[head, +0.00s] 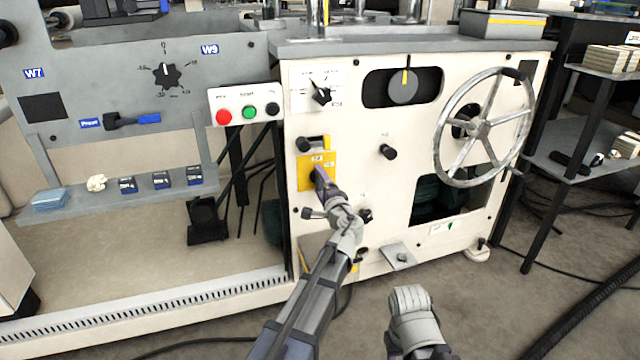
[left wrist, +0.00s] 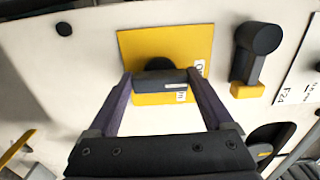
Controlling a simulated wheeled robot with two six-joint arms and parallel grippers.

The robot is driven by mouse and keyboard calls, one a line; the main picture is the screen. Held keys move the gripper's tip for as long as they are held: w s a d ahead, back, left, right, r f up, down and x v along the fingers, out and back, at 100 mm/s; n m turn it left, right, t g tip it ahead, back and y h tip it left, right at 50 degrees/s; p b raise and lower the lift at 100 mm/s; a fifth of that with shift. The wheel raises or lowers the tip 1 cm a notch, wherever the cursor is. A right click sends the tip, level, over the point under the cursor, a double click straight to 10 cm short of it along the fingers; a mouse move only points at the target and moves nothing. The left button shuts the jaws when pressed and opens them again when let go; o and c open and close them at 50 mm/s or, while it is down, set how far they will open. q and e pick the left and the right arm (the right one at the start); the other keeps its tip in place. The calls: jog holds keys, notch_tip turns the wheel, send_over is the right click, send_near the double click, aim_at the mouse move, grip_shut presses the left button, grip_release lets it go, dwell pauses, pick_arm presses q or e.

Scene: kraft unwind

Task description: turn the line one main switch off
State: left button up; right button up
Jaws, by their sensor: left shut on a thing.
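The main switch sits on a yellow plate (head: 304,180) on the front of the cream machine cabinet. In the left wrist view the yellow plate (left wrist: 140,45) carries a black switch handle (left wrist: 160,83) with small white labels beside it. The handle lies level across that picture. My left gripper (head: 317,170) reaches the plate and is shut on the handle. In the left wrist view its fingers (left wrist: 160,88) stand at the handle's two ends. In the head view the gripper hides most of the handle. My right gripper's fingers do not show.
A black handle with a yellow part (left wrist: 257,50) is close beside the plate. A rotary selector (head: 320,95), a black knob (head: 388,151) and a large handwheel (head: 483,125) are on the same cabinet. A red button (head: 223,117) sits on a button box to the left.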

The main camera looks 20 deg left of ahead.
pick_arm(q)
jog(key=o, duration=1.1)
jog(key=shift+s, duration=0.1)
jog(key=v, duration=0.7)
jog(key=shift+s+d, duration=0.25)
